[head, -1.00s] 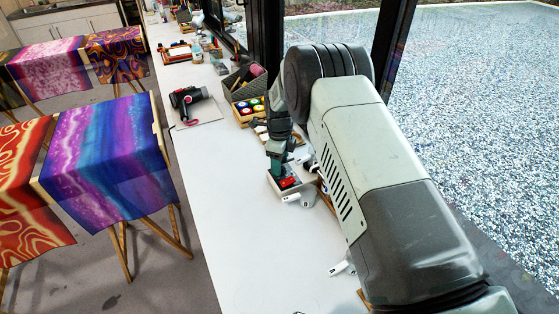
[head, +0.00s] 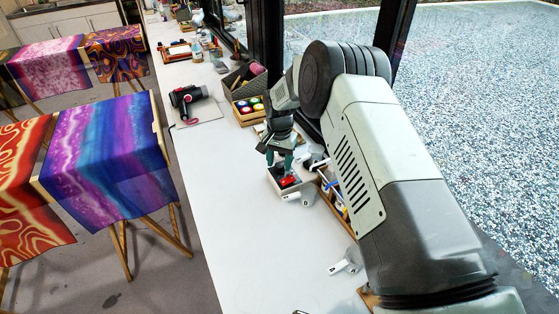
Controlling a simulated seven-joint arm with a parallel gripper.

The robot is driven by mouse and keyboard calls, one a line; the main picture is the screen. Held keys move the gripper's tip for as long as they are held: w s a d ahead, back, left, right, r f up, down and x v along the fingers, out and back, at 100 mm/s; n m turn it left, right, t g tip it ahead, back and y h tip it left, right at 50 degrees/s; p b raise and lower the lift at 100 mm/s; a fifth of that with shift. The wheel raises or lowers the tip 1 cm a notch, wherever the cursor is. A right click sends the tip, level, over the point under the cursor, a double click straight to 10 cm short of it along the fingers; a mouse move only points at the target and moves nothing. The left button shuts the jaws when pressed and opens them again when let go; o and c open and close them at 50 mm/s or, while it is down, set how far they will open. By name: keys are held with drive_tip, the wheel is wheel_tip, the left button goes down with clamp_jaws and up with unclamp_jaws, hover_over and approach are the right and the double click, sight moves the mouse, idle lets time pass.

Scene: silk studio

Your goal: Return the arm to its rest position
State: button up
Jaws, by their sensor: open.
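My gripper (head: 283,162) is over the white table (head: 225,215), pointing down with its teal fingers apart. It is just above a small pale box (head: 279,188) with a red thing (head: 289,181) in it. The fingertips are close to the red thing; I cannot tell whether they touch it. My arm reaches in from the lower right and hides part of the table's right side.
White-handled tools (head: 347,262) lie on the table near my arm. A wooden tray (head: 332,192) of tools is right of the gripper. A box of paint jars (head: 249,108), a grey basket (head: 245,79) and a black hairdryer (head: 186,99) stand farther back. The table's left front is clear.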

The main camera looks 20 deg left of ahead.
drive_tip(key=n, duration=0.8)
drive_tip(key=c, duration=0.8)
drive_tip(key=m, duration=0.6)
drive_tip(key=shift+m, duration=0.3)
drive_tip(key=m, duration=1)
drive_tip(key=shift+m, duration=0.4)
drive_tip(key=m, duration=0.5)
drive_tip(key=o, duration=0.6)
drive_tip(key=shift+m, duration=0.7)
drive_tip(key=shift+c, duration=0.2)
drive_tip(key=shift+o, duration=1.2)
drive_tip(key=shift+r, duration=0.1)
